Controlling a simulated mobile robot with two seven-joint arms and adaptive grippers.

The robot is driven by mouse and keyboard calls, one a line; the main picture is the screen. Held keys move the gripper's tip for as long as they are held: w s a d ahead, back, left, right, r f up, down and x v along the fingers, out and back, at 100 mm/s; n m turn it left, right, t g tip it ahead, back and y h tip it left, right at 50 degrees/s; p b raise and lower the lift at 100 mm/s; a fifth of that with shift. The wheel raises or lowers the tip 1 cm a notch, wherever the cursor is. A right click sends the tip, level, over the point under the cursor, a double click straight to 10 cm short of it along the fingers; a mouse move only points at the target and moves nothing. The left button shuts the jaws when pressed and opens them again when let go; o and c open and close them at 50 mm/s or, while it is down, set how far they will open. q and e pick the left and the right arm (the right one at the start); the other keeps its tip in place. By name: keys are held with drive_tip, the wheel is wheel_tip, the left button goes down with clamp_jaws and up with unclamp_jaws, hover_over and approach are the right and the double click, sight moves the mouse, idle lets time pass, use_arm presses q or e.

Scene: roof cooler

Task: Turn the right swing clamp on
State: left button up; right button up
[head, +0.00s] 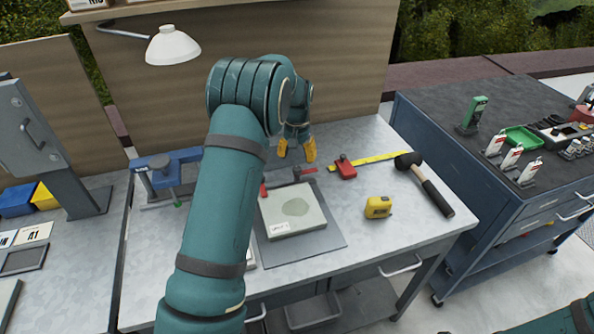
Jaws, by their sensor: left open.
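My left arm reaches in over the bench, and its gripper (296,151) is open, with yellow fingertips apart and pointing down. The right swing clamp (303,172) has a red-tipped arm and a dark post at the back edge of the fixture plate (322,242). The gripper is just above and behind this clamp in the picture, and I see no contact. The other swing clamp (263,189) shows as a bit of red at the left, mostly hidden by my arm. A pale block (285,222) with a darker round patch lies on the plate. My right gripper is not in view.
A red tool with a yellow strip (346,169), a yellow tape measure (378,207) and a black mallet (432,190) lie to the right. A blue vise (166,170) stands left. A lamp (172,46) hangs above. A blue cart (480,190) stands at right.

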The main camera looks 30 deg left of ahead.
sight(297, 169)
use_arm(q)
wheel_tip(297, 169, down, 6)
drive_tip(key=shift+r+b, duration=0.1)
drive_tip(key=shift+b, duration=0.25)
clamp_jaws()
